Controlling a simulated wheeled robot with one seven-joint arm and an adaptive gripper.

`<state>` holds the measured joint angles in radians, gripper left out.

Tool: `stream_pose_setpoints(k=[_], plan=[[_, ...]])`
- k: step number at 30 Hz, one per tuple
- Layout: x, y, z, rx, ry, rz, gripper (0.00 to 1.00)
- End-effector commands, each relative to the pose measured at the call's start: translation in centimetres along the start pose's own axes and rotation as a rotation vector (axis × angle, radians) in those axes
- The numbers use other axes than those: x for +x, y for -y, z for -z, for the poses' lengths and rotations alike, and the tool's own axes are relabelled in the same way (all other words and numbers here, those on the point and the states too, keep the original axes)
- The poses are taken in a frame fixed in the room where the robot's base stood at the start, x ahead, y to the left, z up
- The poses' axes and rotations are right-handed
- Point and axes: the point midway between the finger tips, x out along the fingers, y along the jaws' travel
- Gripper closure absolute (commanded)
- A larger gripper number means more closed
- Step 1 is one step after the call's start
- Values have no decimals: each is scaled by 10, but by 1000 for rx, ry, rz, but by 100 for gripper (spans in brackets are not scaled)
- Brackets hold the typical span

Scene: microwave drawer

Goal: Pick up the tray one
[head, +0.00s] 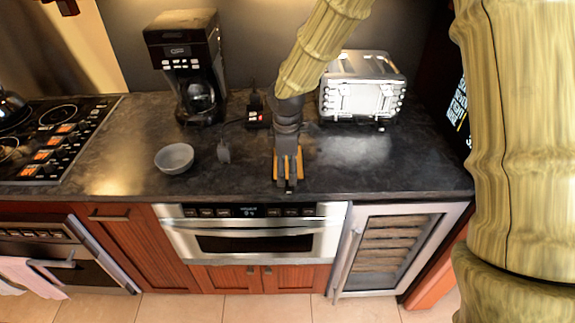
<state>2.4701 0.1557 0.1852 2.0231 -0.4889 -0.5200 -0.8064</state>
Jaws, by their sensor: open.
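My gripper (288,185) hangs from my arm over the front part of the dark countertop (345,178), fingers toward the counter's front edge. It is open, and I see nothing between its fingers. I cannot make out any tray in the head view. A small grey bowl (175,158) sits on the counter to the left of my gripper, apart from it. The steel microwave drawer (255,238) is closed below the counter edge, just under my gripper. Whatever is inside the drawer is hidden.
A black coffee maker (187,60) stands at the back left and a silver toaster (362,88) at the back right. A stovetop (52,138) is at the far left. A glass-front cooler (388,248) stands below right.

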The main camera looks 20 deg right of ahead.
Motion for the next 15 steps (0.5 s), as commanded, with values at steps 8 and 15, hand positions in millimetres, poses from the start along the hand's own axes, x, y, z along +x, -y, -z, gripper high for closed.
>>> stream_pose_setpoints(k=[8,15], plan=[[14,0,-2,-4,2,2,30],[39,-2,-5,-3,1,1,30]])
